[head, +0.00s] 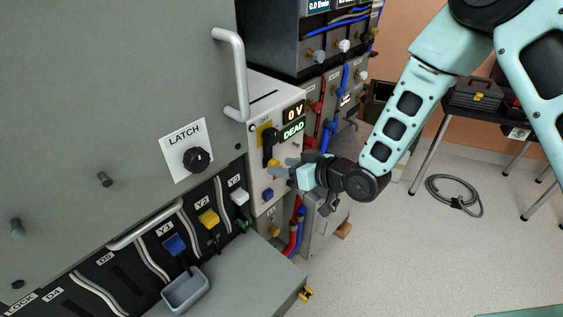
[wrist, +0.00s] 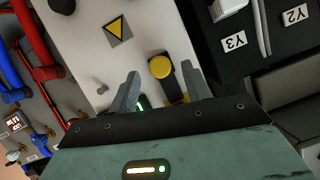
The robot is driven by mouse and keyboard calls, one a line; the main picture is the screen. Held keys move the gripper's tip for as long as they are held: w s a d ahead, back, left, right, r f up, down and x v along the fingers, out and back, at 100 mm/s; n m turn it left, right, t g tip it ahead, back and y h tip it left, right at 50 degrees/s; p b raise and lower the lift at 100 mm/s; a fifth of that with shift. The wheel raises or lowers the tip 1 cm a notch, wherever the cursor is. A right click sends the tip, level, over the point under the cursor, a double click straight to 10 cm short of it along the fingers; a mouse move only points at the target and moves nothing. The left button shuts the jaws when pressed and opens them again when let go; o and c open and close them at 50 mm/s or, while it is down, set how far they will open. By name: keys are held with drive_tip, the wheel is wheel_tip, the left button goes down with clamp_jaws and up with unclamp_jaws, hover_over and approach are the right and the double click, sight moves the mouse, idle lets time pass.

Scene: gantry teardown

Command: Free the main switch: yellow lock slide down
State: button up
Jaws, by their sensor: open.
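The main switch's pale panel (head: 262,185) carries a black handle (head: 270,141) on a yellow plate (head: 263,127). Below the handle is the yellow lock slide (head: 274,163) with a round knob. In the wrist view the round yellow knob (wrist: 160,67) lies just ahead of the fingertips, with a yellow and black strip running from it toward the gap. My gripper (head: 282,170) is open and empty beside the slide. In the wrist view my gripper (wrist: 162,82) has its fingers spread on either side of the strip. Contact with the knob cannot be told.
Displays above the switch read 0 V (head: 294,112) and DEAD (head: 292,131). A large grey door with a LATCH knob (head: 197,160) and handle (head: 233,75) stands left. Red and blue hoses (head: 297,225) run right of the panel.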

drive_tip(key=shift+x, duration=0.85)
drive_tip(key=shift+c, duration=0.2)
clamp_jaws()
wheel_tip(320, 180, down, 4)
drive_tip(key=b, duration=0.3)
drive_tip(key=shift+f+b, duration=0.15)
drive_tip(key=shift+b, duration=0.25)
drive_tip(key=shift+s, duration=0.1)
drive_tip(key=shift+d, duration=0.1)
drive_tip(key=shift+o, duration=0.2)
unclamp_jaws()
